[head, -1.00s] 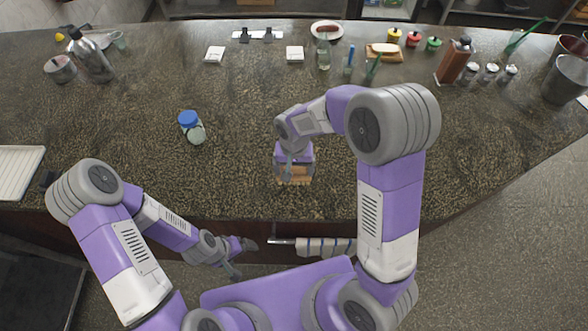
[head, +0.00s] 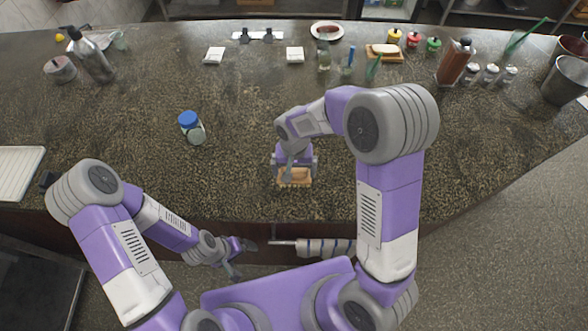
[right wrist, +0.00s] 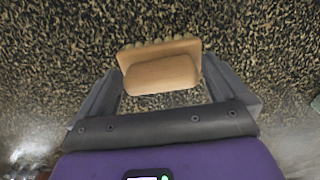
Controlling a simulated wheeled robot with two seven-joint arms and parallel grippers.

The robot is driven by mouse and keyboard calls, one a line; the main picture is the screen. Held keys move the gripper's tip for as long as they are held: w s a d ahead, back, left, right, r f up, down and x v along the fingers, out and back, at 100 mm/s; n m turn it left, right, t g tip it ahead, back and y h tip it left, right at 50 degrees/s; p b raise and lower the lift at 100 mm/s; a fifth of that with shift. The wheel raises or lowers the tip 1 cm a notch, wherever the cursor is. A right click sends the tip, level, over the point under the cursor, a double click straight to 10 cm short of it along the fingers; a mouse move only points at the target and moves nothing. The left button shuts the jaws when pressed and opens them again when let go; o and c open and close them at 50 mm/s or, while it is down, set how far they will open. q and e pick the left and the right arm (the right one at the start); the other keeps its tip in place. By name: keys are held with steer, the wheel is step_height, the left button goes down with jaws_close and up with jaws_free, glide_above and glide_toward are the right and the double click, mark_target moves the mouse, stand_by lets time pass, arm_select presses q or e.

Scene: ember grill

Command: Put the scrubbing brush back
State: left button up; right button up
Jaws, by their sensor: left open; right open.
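The scrubbing brush (head: 294,179), a tan wooden block with a raised grip, lies on the dark speckled counter near its front edge. In the right wrist view the brush (right wrist: 160,74) is between the tips of my right gripper, with a row of bristle tufts along its far edge. My right gripper (head: 294,168) is open, with a finger on each side of the brush and visible gaps beside the grip. My left gripper (head: 246,259) is open and empty, low in front of the counter edge.
A blue-lidded jar (head: 191,128) stands left of the brush. The counter around the scrubbing brush is clear.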

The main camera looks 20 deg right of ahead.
arm_select(q)
steer(key=shift+r+p, duration=0.5)
steer(key=shift+r, duration=0.05)
arm_select(e)
step_height(320, 180, up, 11)
steer(key=shift+r, duration=0.2)
